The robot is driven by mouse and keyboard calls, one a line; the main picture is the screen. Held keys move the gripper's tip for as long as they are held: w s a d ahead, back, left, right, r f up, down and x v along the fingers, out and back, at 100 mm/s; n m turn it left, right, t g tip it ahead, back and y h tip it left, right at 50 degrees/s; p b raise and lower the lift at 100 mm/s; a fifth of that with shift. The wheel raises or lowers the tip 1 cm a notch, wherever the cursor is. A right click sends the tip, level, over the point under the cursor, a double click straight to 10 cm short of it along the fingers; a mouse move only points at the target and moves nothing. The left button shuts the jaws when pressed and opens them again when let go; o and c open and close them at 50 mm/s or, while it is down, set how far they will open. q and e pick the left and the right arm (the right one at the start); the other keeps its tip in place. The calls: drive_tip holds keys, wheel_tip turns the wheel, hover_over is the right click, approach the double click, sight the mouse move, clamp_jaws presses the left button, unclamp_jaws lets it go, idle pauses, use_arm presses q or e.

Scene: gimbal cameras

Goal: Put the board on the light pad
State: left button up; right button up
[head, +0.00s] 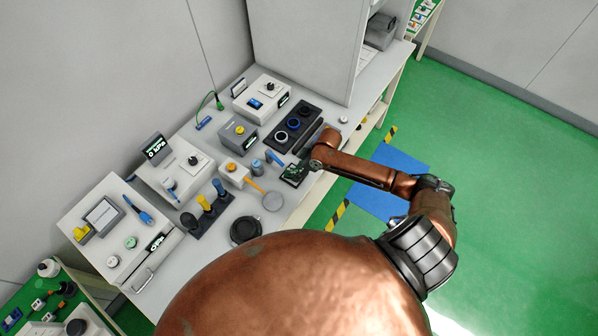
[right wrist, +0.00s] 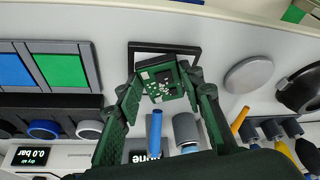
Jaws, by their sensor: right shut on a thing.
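The board (right wrist: 165,85) is a small dark green circuit board with light parts on it. My right gripper (right wrist: 160,92) has its green fingers shut on the board's two sides. In the right wrist view the board overlaps the near edge of a black square frame with a pale centre (right wrist: 165,47), which looks like the light pad. I cannot tell whether the board touches it. In the head view the board (head: 294,174) shows dark green near the table's front edge, at the end of my right arm. My left gripper is not in view.
A blue-handled tool (right wrist: 156,130) and a grey cylinder (right wrist: 186,128) stand close to the gripper. A dark tray with rings (head: 293,125) lies behind. Blue and green panels (right wrist: 60,70) are at the left.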

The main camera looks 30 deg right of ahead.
drive_tip(key=o, duration=1.1)
drive_tip(key=v, duration=1.2)
